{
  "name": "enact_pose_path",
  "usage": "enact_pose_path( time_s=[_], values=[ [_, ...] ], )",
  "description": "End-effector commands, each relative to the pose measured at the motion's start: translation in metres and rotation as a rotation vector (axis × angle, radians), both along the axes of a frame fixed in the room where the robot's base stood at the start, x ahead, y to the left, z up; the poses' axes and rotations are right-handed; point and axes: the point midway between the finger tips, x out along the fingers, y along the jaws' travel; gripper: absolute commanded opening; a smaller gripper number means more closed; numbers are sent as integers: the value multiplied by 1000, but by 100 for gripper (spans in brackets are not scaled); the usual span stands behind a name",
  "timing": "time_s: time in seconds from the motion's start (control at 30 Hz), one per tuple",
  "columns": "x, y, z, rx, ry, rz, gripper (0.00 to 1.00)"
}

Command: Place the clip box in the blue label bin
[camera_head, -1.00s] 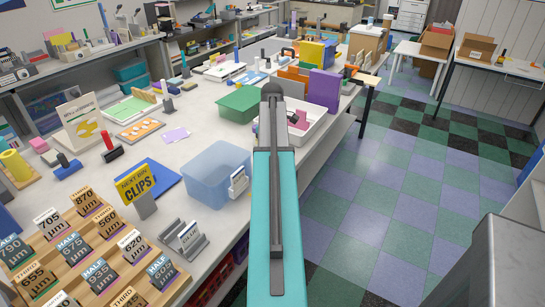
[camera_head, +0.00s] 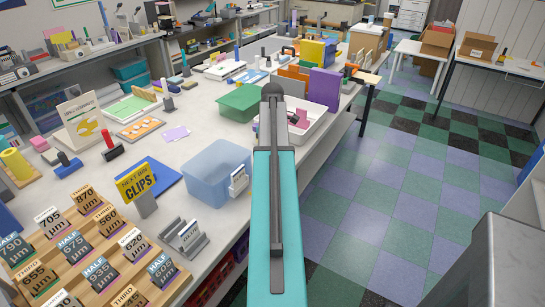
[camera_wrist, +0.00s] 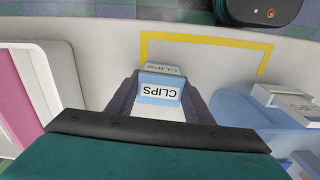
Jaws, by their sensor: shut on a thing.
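The clip box (camera_wrist: 160,92), light blue with a white "CLIPS" label, is between the dark jaws of my gripper (camera_wrist: 161,98) in the wrist view. My gripper is shut on it, and a second "CLIPS" face shows at its far end. The blue label bin (camera_head: 214,176), translucent and open-topped with a white label holder on its right side, stands near the table's front edge in the head view. A blue bin wall (camera_wrist: 240,119) also shows right of my gripper in the wrist view. My arm hides the gripper and box in the head view.
A yellow outline (camera_wrist: 205,36) marks the pale surface beyond the box. A white tray (camera_head: 312,130) with a pink item and a green bin (camera_head: 240,103) stand farther back. A "NEXT BIN CLIPS" sign (camera_head: 135,183) and labelled wooden rack (camera_head: 130,268) are left of the blue bin.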

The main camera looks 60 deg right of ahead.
Motion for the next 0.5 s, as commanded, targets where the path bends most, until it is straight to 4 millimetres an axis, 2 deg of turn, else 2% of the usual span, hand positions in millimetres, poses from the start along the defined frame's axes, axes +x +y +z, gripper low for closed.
enact_pose_path(
  time_s=[0.27, 0.5],
  values=[
    [0, 0, 1, 0, 0, 0, 18],
    [0, -1, 10, 0, 0, -1, 18]
  ],
)
